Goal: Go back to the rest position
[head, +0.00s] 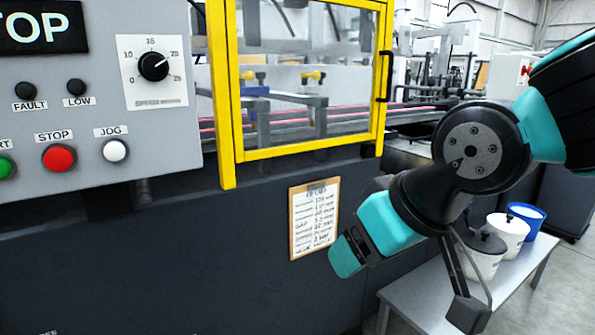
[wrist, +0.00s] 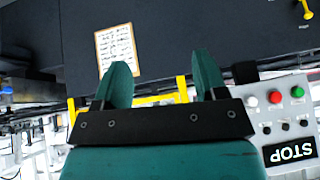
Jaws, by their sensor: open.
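My gripper (wrist: 162,85) shows in the wrist view with its two teal fingers spread apart and nothing between them. The gripper is near the dark lower front of the machine (head: 180,260), apart from the control panel. The wrist view is upside down, with the control panel (wrist: 285,120) at its right.
The control panel (head: 95,110) has a dial, a red stop button (head: 59,158) and a white jog button. A yellow-framed guard door (head: 228,100) is shut. A clipboard (head: 313,218) hangs below it. A bench (head: 425,295) with several pots stands at right.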

